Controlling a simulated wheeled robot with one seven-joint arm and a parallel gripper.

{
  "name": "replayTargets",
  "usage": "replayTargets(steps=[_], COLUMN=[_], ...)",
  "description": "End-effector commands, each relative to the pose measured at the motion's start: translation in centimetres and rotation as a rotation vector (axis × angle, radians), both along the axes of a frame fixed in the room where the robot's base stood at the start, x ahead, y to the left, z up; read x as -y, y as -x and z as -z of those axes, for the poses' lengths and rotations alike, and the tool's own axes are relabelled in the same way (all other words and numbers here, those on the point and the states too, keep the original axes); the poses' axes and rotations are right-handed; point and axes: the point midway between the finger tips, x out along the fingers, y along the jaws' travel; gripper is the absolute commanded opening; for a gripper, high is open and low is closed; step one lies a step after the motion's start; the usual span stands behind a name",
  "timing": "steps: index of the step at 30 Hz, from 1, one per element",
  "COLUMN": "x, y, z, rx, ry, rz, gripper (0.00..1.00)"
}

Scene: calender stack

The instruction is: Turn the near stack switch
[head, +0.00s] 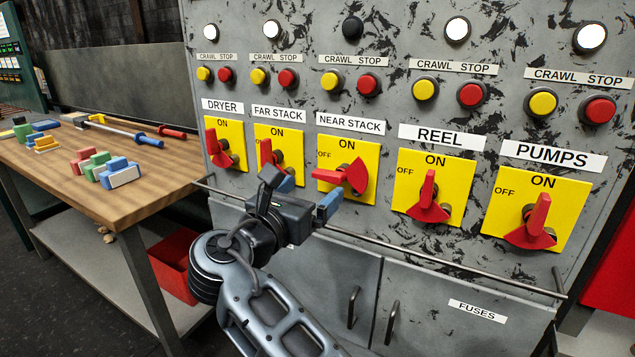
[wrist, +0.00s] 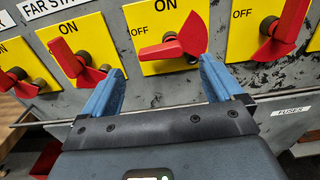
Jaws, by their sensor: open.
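The near stack switch (head: 352,176) is a red handle on a yellow plate (head: 363,201) under the NEAR STACK label (head: 350,123). Its narrow end points left, to the OFF side, and its wide fan end is at the right. In the wrist view the switch handle (wrist: 178,47) lies nearly level, just beyond and between the blue fingertips. My gripper (head: 300,192) is open and empty in front of the panel, a little below and left of the switch. In the wrist view my gripper (wrist: 162,70) has its fingers spread either side of the handle, apart from it.
The far stack switch (head: 267,152) and reel switch (head: 428,200) flank it, pointing up to ON. A thin metal rail (head: 440,259) crosses the panel below the switches. The near stack lamp (head: 352,28) is dark; the others are white. A wooden workbench (head: 150,180) stands left.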

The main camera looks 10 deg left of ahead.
Motion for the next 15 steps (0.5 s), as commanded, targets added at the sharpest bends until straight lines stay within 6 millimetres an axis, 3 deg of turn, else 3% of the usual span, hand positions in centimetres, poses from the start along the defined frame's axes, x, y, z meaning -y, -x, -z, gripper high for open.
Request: replayTargets(steps=[6,15], x=[1.2,1.7], y=[-3.1,-4.7], z=[0.0,0.1], rx=[0.0,0.0], ry=[0.0,-0.002], rz=[0.002,-0.001], gripper=[0.94,0.94])
